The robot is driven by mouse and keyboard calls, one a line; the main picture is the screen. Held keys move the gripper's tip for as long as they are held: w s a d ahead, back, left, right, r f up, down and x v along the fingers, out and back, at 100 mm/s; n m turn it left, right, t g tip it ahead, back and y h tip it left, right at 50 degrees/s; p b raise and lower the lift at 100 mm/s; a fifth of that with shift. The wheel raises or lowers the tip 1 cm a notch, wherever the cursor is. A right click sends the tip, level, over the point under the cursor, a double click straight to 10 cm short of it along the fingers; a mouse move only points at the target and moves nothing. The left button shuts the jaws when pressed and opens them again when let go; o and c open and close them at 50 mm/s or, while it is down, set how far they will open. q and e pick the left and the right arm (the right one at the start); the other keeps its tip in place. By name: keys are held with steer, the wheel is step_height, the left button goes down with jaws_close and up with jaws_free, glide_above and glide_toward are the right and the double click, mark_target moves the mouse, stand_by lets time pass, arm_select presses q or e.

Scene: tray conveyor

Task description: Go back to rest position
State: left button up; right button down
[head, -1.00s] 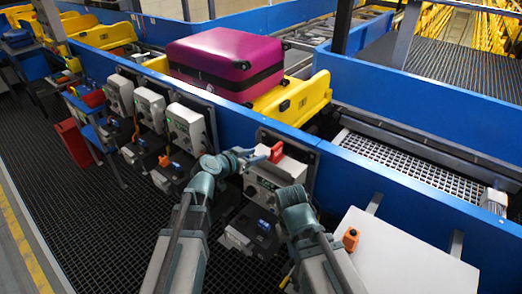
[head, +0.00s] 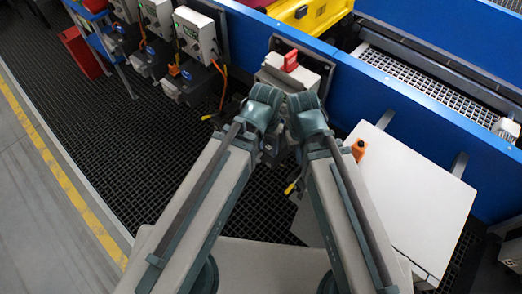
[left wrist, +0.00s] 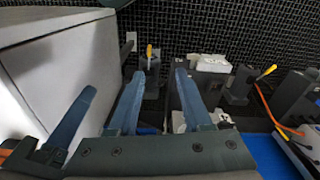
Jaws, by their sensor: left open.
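My two arms are folded in close in front of me, their wrists side by side at the middle of the head view. My left gripper (left wrist: 161,74) shows in the left wrist view with two blue fingers apart and nothing between them. In the head view it is mostly hidden below the wrist. Another blue finger shows at the left of the left wrist view, probably my right gripper's. The right gripper's jaws are otherwise hidden, so I cannot tell their opening.
A control box (head: 271,75) with a red switch (head: 290,61) is on the blue conveyor wall (head: 350,92) just beyond my wrists. A white cabinet (head: 415,200) with an orange button unit (head: 358,150) stands at right. Dark grating floor (head: 150,150) is open at left.

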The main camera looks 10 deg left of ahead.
arm_select(q)
steer(key=shift+s+a+n+g+y, duration=0.45)
steer(key=shift+s+a+y, duration=0.45)
steer(key=shift+s, duration=0.25)
stand_by(0.5)
